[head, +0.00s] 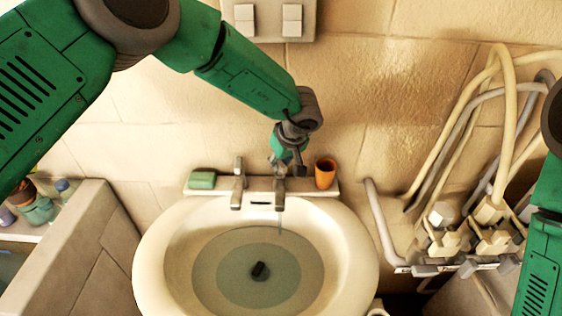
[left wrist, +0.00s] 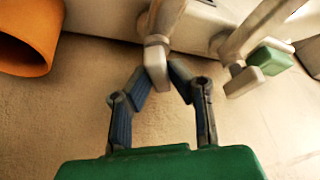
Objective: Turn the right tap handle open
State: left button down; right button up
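The right tap (head: 280,190) stands on the back ledge of the white basin (head: 147,262). Its upper part is largely hidden by my left gripper (head: 286,172), which reaches it from above. In the left wrist view, the two fingers of my left gripper (left wrist: 157,68) lean inward on either side of a pale metal part of the right tap (left wrist: 158,45). The fingertips are very close to its sides; contact is not clear. A faint pale streak hangs below the right tap's spout. The left tap (head: 238,182) stands beside it. My right gripper is not in view.
An orange cup (head: 325,173) stands just right of the right tap, and a green soap bar (head: 202,180) lies left of the left tap. Hoses (head: 507,130) and pipe valves are at the right. A shelf with bottles (head: 38,210) is at the left.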

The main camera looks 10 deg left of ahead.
pick_arm(q)
jog(key=shift+d, duration=0.1)
jog(key=n+g+p, duration=0.1)
jog(key=n, duration=0.2)
jog(key=shift+y, duration=0.3)
jog(key=n, duration=0.2)
jog(key=shift+w+n+g+y, duration=0.1)
jog(key=shift+n+g+y, duration=0.2)
jog(key=shift+n+g, duration=0.1)
jog(key=n+g+b, duration=0.1)
jog(key=n, duration=0.2)
jog(key=shift+w+n+g+b, duration=0.1)
jog(key=shift+n+g+b, duration=0.75)
jog(key=shift+n, duration=0.65)
jog(key=shift+r, duration=0.15)
jog(key=c, duration=1.5)
grip_release()
